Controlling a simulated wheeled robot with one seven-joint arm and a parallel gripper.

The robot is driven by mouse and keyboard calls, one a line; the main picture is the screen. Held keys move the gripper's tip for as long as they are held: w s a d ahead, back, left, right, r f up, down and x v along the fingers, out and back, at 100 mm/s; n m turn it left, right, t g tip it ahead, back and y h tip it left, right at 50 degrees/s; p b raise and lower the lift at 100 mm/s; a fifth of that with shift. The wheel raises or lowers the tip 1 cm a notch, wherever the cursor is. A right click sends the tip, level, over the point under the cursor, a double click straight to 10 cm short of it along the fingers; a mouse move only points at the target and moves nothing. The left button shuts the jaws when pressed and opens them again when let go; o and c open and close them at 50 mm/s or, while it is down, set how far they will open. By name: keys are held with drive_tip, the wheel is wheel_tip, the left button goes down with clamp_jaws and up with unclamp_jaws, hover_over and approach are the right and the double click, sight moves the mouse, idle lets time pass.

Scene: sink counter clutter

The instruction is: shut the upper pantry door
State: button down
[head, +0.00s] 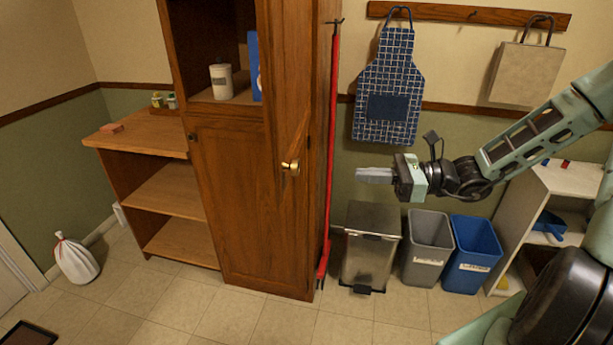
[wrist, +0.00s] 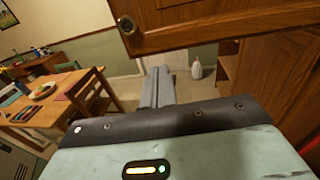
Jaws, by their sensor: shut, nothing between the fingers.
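The tall wooden pantry stands left of centre in the head view. Its upper door (head: 283,75) stands open, swung out towards the camera, with a brass knob (head: 290,167) near its lower end. The door (wrist: 220,22) also shows in the wrist view, crossing the top, with a dark round knob (wrist: 127,25) at its lower left corner. My gripper (head: 358,174) is shut and empty, to the right of the door and apart from it in the head view. Its fingers (wrist: 157,74) point below the door's lower edge in the wrist view.
The pantry's lower door (head: 235,205) is shut. A white tub (head: 221,82) and a blue box (head: 254,65) stand on the open shelf. A red-handled broom (head: 333,140) leans beside the pantry. Bins (head: 372,240) stand below my gripper, and an apron (head: 390,90) hangs behind.

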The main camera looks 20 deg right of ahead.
drive_tip(key=p+x, duration=0.4)
drive_tip(key=x, duration=0.9)
drive_tip(key=shift+w+r+p, duration=0.15)
drive_tip(key=shift+w+p, duration=0.2)
drive_tip(key=shift+w, duration=0.05)
drive_tip(key=shift+d, duration=0.1)
